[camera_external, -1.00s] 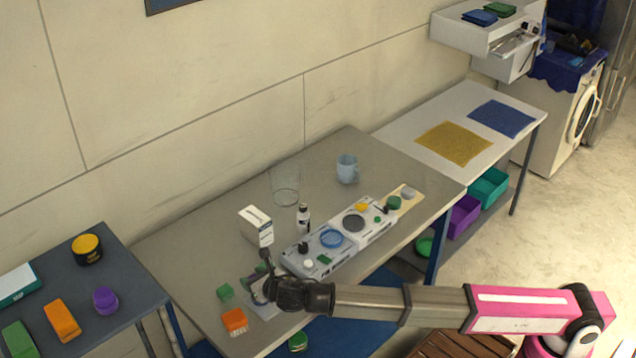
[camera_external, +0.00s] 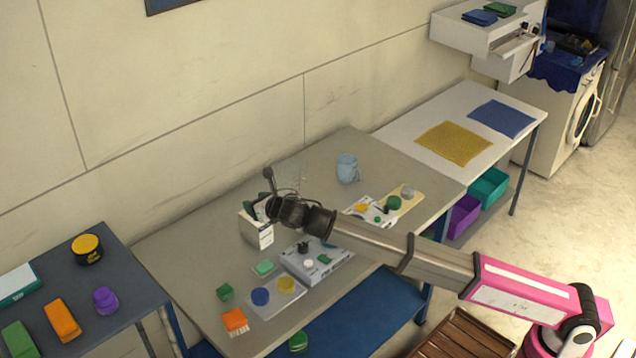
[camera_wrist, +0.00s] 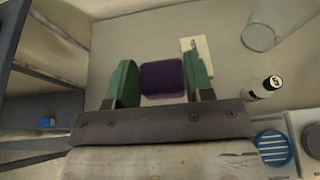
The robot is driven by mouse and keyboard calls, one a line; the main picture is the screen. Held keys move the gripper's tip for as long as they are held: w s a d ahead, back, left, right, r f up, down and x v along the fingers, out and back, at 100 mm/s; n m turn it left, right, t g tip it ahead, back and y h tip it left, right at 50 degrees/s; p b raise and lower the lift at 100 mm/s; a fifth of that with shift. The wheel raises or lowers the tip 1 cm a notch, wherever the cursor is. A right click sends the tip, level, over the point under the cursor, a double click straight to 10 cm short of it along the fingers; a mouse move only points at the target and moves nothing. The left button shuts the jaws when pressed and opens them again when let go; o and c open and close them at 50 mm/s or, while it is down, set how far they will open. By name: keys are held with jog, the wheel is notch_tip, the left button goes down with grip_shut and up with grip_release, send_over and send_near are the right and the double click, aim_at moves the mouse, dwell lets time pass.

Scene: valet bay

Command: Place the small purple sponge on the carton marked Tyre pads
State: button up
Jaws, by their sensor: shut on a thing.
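My gripper (camera_external: 266,198) is above the table, beside and over the white carton (camera_external: 258,234), partly covering it in the external view. In the wrist view, the small purple sponge (camera_wrist: 163,80) is between the green fingers of my gripper (camera_wrist: 162,86), which are shut on it. The sponge cannot be made out in the external view. A pale face of the carton (camera_wrist: 197,58) shows just right of the sponge in the wrist view, partly behind the right finger. The carton's lettering is too small to read. I cannot tell the height of the sponge above it.
A clear glass (camera_wrist: 262,30) and a small bottle (camera_wrist: 262,87) stand near the carton. A grey-white console (camera_external: 318,266), a white mat (camera_external: 272,307) with round pads, an orange block (camera_external: 235,320) and green blocks lie toward the front. A blue mug (camera_external: 347,169) stands farther back.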

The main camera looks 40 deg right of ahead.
jog(key=w+d+f, duration=0.2)
jog(key=w, duration=0.1)
jog(key=w+d+f, duration=0.2)
jog(key=w, duration=0.1)
jog(key=w+d+f, duration=0.2)
jog(key=w, duration=0.1)
jog(key=shift+w+f, duration=0.1)
jog(key=shift+f, duration=0.2)
jog(key=shift+w+f, duration=0.1)
jog(key=shift+f, duration=1.9)
jog(key=shift+f, duration=0.1)
jog(key=o, duration=0.9)
jog(key=v, duration=1.2)
